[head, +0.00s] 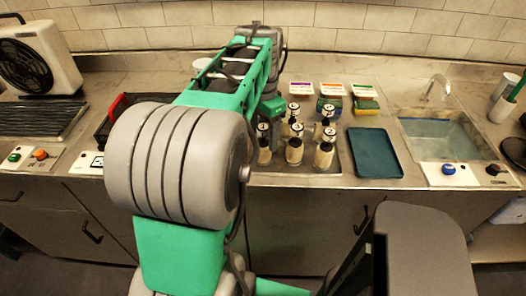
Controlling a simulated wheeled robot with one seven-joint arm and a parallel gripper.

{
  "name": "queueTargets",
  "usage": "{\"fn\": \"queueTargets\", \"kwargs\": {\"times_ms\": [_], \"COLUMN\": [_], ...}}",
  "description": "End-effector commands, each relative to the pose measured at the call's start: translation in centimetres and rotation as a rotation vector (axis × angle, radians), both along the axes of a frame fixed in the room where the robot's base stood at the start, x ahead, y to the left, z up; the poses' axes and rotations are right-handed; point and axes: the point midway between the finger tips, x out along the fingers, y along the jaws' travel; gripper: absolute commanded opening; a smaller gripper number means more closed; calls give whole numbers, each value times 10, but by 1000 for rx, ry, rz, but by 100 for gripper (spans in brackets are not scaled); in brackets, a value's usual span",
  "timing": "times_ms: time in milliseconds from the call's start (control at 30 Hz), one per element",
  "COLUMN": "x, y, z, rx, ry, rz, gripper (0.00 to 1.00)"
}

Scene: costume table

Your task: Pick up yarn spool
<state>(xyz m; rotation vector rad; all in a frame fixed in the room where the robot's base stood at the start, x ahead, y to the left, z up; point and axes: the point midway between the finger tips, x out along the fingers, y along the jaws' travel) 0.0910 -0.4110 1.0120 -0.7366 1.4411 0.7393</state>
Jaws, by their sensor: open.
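I cannot make out a yarn spool in the head view. Several small bottles with cream lower parts and dark, white-marked tops (294,150) stand upright in a group on the counter, right of my arm. My green and grey arm reaches out over the counter and bends down at its far end, close to the left of the bottles. My gripper is hidden behind the arm links and the bottles, so I see neither its fingers nor anything between them.
Colored boxes (331,89) and a sponge (366,105) sit behind. A fan-like appliance (36,58) stands far left. Cabinets run below the counter.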

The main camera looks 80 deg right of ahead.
Motion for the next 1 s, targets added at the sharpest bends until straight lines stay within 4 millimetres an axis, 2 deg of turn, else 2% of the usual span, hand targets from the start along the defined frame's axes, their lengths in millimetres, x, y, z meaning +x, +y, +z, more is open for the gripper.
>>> {"fn": "queueTargets", "kwargs": {"times_ms": [100,300,1000], "x": [0,0,0], "y": [0,0,0], "z": [-13,-14,-14], "rx": [0,-3,-2], "ry": [0,0,0], "rz": [1,2,2], "gripper": [65,65,8]}}
